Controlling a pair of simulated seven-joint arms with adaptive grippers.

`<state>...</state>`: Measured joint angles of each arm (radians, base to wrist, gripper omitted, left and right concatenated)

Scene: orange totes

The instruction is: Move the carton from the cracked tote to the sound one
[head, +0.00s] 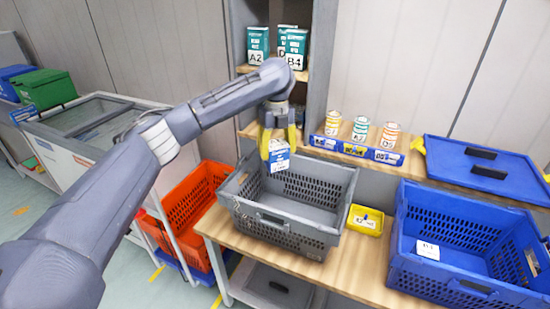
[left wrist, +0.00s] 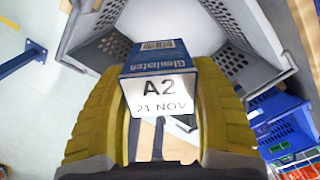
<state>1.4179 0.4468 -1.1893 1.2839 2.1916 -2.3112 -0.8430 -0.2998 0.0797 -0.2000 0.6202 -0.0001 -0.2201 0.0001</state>
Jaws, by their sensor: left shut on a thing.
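My left gripper (head: 279,143) has yellow fingers and is shut on a small blue and white carton (head: 279,157). The carton hangs over the open grey tote (head: 285,225), near its back left part. In the left wrist view the carton (left wrist: 160,72) sits between the two yellow fingers, and its white label reads "A2 21 NOV". The grey tote's perforated walls (left wrist: 235,62) show behind it. My right gripper is not in view.
An orange tote (head: 185,200) stands low at the left. A small yellow tray (head: 365,220) sits between the grey and blue totes. Shelved cartons (head: 258,45) are at the back.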

